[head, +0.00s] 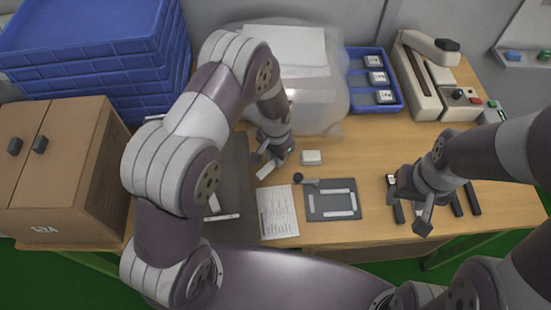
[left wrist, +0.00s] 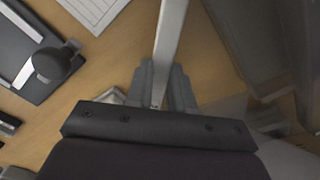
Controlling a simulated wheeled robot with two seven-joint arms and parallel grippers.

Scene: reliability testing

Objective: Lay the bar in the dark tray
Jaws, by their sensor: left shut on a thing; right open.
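My left gripper (head: 268,160) is shut on a pale, slender bar (head: 266,169). In the left wrist view the bar (left wrist: 170,35) sticks out forward from between the fingers (left wrist: 165,88). The dark tray (head: 238,180) lies on the table at the left, partly hidden behind my left arm. Pale bars (head: 222,217) lie in its near part. The left gripper is by the tray's right edge, with the held bar above or beside wood; its height is hard to tell. My right gripper (head: 408,205) is open and empty over the table's right side.
A dark grey plate (head: 322,212) with pale strips and a black knob (head: 298,177) lies right of a printed sheet (head: 277,212). A small white box (head: 311,157) stands behind. Dark pieces (head: 472,198) lie near the right gripper. A cardboard box (head: 60,165) and blue crates (head: 90,40) stand left.

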